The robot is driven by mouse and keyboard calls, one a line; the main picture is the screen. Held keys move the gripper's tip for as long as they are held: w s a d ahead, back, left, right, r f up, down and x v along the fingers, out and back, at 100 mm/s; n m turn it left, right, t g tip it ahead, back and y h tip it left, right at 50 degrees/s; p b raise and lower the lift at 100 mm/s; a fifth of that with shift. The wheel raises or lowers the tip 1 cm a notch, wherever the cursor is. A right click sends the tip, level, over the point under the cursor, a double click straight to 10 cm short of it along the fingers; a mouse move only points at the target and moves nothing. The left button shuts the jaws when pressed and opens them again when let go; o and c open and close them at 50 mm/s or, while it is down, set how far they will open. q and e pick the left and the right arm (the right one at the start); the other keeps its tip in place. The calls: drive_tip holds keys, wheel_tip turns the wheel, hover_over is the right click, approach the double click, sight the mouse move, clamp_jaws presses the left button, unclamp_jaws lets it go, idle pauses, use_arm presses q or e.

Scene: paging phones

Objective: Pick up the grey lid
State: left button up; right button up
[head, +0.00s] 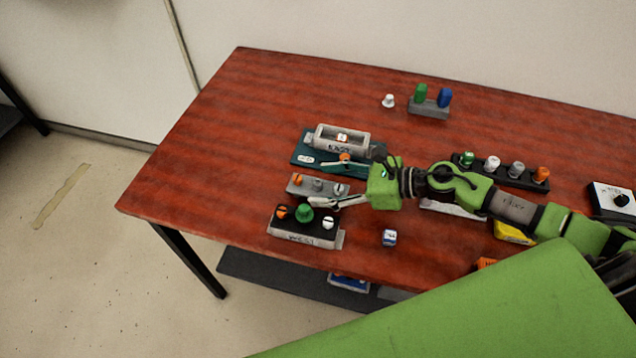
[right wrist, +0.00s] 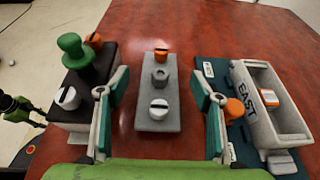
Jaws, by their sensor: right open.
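A grey block (head: 298,188) carries an orange, a grey and a white round piece in a row. The small grey piece (right wrist: 160,76) in its middle is the grey lid-like part between my fingers; it also shows in the head view (head: 318,184). My right gripper (right wrist: 162,80) is open, with one finger on each side of the block and a gap to it on both sides. In the head view my right gripper (head: 320,182) reaches in from the right. Another grey cap (head: 516,169) stands on the black rack at the right. My left gripper is not seen.
A black WEST box (head: 290,228) with orange, green and white knobs stands close to one finger. A teal board (head: 302,150) with a grey EAST tray (head: 365,147) lies by the other. The black rack (head: 488,170) holds several caps. The table's left part (head: 200,150) is clear.

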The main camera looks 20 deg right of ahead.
drive_tip(key=shift+x, duration=1.2)
drive_tip(key=c, duration=1.3)
drive_tip(key=shift+o, duration=0.2)
drive_tip(key=shift+r, duration=0.1)
